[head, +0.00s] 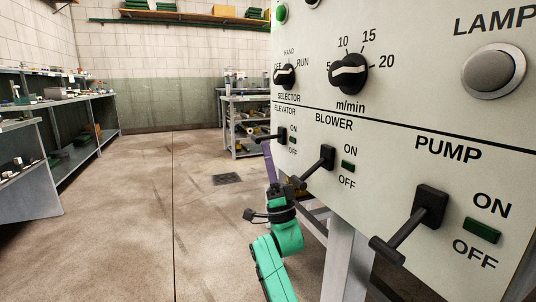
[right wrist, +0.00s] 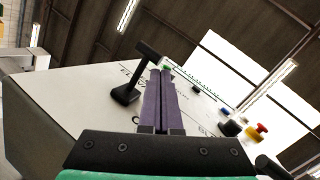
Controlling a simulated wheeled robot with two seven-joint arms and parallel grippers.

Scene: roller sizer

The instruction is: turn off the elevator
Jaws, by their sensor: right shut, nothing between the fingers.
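The elevator switch (head: 281,134) is a black lever on the control panel, under the ELEVATOR label, with ON and OFF marked to its right. Its handle sticks out toward the left; I cannot tell its exact setting. My right gripper (head: 267,145) is shut and empty, its purple fingers pointing up just below the elevator handle. Whether they touch it is unclear. My left gripper is out of view.
The panel also holds the blower lever (head: 322,161), close to my right wrist, and the pump lever (head: 427,208). Above are a selector knob (head: 285,76), a speed knob (head: 348,73) and a lamp button (head: 493,71). The floor to the left is open, with benches (head: 85,135) beyond.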

